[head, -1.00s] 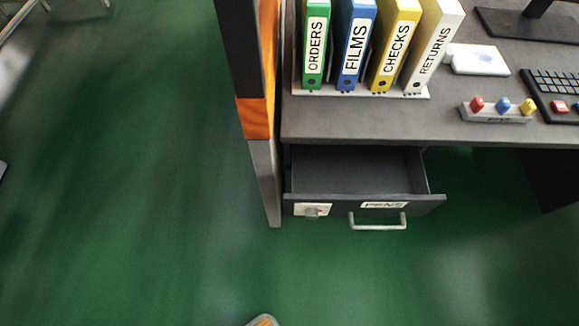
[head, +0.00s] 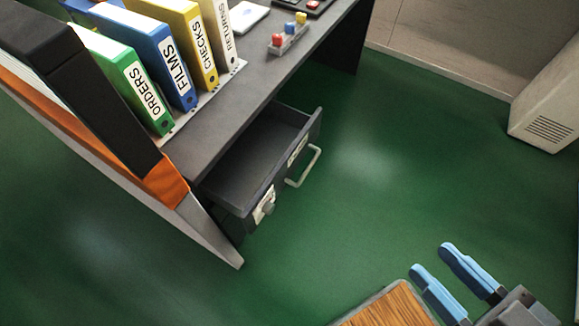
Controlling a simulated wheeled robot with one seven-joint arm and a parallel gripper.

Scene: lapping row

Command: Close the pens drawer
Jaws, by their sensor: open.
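The pens drawer (head: 262,200) is pulled out from under the dark desk, and its inside looks empty. Its front carries a pale bar handle (head: 305,168), a label, and a white plate with a round knob (head: 266,205). My gripper (head: 442,264) is at the lower right, with two blue fingers held apart and nothing between them. It is well away from the drawer, to the right of and below it in the picture.
A black, orange and grey partition (head: 130,165) stands against the desk's left end, beside the drawer. Binders (head: 160,65) and a block with coloured knobs (head: 289,38) stand on the desk (head: 225,115). A beige cabinet (head: 550,100) is at the right. Green floor before the drawer is clear.

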